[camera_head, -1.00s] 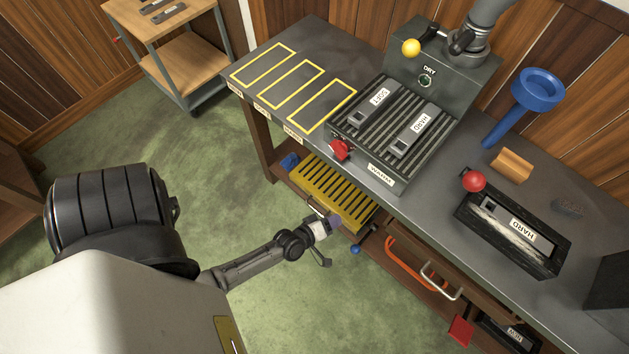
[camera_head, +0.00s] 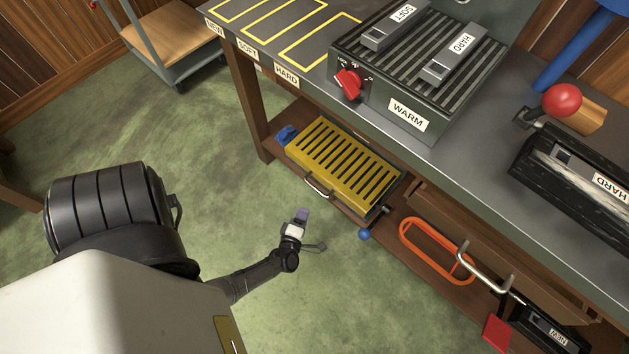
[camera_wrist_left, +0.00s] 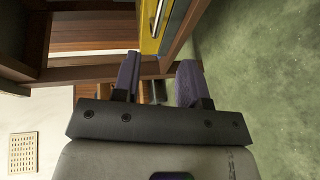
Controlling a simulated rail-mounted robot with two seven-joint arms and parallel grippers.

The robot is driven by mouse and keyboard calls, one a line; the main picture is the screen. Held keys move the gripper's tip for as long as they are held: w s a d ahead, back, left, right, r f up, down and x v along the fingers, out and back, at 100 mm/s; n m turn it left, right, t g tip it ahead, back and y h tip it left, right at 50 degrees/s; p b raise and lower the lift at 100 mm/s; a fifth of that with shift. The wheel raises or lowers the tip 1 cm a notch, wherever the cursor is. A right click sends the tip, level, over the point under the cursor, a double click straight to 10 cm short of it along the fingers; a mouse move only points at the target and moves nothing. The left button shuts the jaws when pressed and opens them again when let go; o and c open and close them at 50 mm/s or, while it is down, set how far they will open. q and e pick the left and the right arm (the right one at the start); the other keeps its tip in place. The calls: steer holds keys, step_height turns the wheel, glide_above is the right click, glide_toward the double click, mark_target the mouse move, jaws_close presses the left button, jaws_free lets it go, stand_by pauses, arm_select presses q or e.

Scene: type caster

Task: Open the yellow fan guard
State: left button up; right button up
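The yellow fan guard (camera_head: 345,164) is a slotted cover over a low unit on the shelf under the bench. It lies down over the unit, with a metal handle (camera_head: 318,187) on its front side. Part of the yellow guard also shows at the top of the left wrist view (camera_wrist_left: 152,28). My left gripper (camera_head: 301,216) is in front of the shelf, over the green floor, apart from the guard. In the left wrist view its two purple fingers (camera_wrist_left: 158,80) are apart with nothing held between them. My right gripper is not in view.
An orange loop handle (camera_head: 437,250) and a drawer handle (camera_head: 484,272) are to the right. The bench's edge and the WARM heater (camera_head: 408,114) overhang the shelf.

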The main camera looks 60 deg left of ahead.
mark_target(315, 187)
arm_select(q)
steer(key=shift+b+x, duration=2.55)
steer(key=shift+x, duration=3.9)
steer(key=shift+s, duration=0.1)
jaws_close()
